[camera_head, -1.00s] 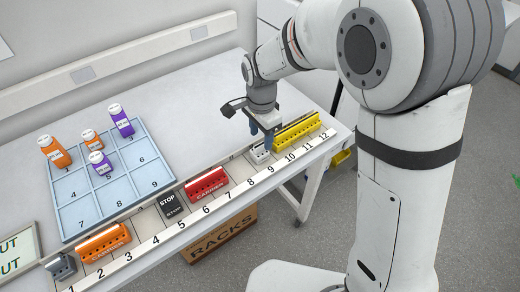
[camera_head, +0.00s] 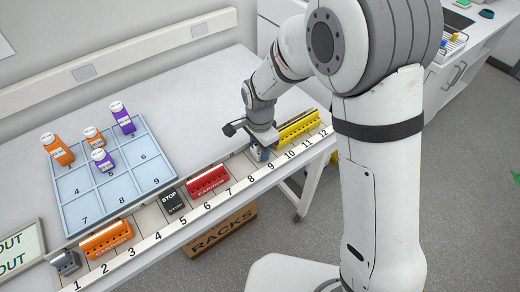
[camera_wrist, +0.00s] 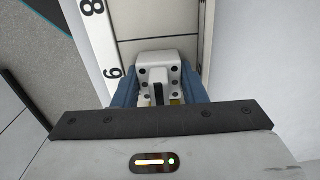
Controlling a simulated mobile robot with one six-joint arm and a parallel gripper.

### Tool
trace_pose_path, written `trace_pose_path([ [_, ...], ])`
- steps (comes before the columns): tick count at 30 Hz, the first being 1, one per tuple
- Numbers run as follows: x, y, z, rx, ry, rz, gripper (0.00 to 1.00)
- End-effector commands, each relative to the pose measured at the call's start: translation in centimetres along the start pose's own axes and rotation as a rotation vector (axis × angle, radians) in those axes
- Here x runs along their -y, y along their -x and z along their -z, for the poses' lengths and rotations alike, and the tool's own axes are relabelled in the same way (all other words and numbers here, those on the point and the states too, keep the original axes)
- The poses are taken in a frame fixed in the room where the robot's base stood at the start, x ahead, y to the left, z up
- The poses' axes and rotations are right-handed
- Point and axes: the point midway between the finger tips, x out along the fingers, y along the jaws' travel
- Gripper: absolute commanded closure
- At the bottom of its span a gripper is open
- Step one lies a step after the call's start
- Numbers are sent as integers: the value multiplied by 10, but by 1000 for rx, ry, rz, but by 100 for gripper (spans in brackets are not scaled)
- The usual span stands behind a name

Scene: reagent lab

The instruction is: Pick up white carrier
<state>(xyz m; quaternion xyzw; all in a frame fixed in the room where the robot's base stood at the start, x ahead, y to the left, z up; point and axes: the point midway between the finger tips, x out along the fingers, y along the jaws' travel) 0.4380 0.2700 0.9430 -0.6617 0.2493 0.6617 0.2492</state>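The white carrier (camera_wrist: 158,72) is in the wrist view, between my gripper's two blue fingers. Its pale top has dark round holes and a dark slot. My gripper (camera_head: 259,154) is low over the rail near number 9, just left of the yellow carrier. One blue finger is on each side of the white carrier, very close to its sides. I cannot tell whether they press on it. In the head view my gripper hides most of the white carrier.
The yellow carrier (camera_head: 298,128) stands close on the right. The red carrier (camera_head: 207,181), a black STOP block (camera_head: 173,202), the orange carrier (camera_head: 106,240) and a grey carrier (camera_head: 66,262) stand along the numbered rail. A blue tray (camera_head: 76,214) with several bottles lies behind.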

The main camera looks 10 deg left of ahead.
Motion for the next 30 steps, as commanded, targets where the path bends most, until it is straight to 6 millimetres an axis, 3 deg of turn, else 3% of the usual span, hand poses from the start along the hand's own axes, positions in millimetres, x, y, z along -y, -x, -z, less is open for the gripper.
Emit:
trace_pose_path([
  [4, 0, 0, 0, 0, 0, 0, 84],
  [14, 1, 8, 0, -1, 1, 2, 85],
  [24, 1, 73, 0, -1, 2, 5, 85],
  [30, 1, 96, -2, 0, 4, 1, 85],
])
